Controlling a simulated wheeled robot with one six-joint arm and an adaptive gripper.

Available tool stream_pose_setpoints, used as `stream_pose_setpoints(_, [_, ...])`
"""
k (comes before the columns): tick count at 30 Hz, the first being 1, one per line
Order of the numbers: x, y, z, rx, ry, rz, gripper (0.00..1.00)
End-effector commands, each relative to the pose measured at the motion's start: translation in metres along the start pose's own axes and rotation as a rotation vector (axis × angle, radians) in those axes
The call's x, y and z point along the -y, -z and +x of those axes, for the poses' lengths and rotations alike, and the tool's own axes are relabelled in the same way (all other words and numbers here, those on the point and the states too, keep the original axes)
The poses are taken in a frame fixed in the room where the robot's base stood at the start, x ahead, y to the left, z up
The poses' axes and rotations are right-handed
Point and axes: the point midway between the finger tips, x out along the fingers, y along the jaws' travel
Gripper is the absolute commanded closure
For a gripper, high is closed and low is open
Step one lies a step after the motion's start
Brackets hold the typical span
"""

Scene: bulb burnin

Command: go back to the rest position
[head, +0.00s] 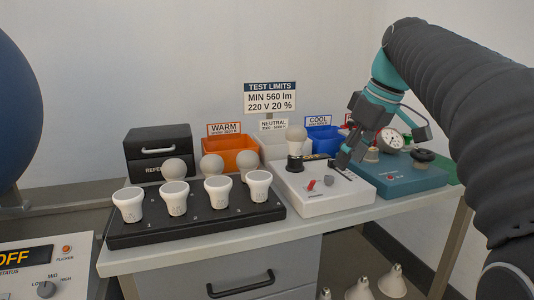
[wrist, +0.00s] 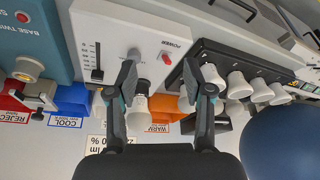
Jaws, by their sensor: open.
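My gripper (head: 340,163) hangs over the right part of the white test box (head: 320,205) in the head view, fingers pointing down and left. In the wrist view my gripper (wrist: 160,80) has its two dark fingers spread apart, with nothing clasped between the tips. A white bulb (head: 296,134) stands upright in a black socket on the test box, left of my gripper. Whether the fingertips touch the box is not clear.
A black rack (head: 150,235) holds several bulbs. Orange (head: 228,153) and blue (head: 322,140) bins stand behind. A teal device (head: 400,178) with a gauge stands right of the test box. A large dark-blue ball (head: 15,110) is at left. Free air lies above the table.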

Motion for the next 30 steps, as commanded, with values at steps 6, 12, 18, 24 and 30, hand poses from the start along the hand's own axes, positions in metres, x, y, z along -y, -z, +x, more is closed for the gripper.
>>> stream_pose_setpoints(6, [0.047,-0.049,0.027,-0.003,-0.09,0.198,0.49])
stream_pose_setpoints(12, [0.085,-0.102,0.064,-0.025,-0.171,0.363,0.49])
stream_pose_setpoints(18, [0.12,-0.161,0.11,-0.066,-0.243,0.506,0.49])
stream_pose_setpoints(24, [0.144,-0.208,0.151,-0.109,-0.29,0.605,0.49])
stream_pose_setpoints(30, [0.152,-0.228,0.169,-0.13,-0.306,0.644,0.49])
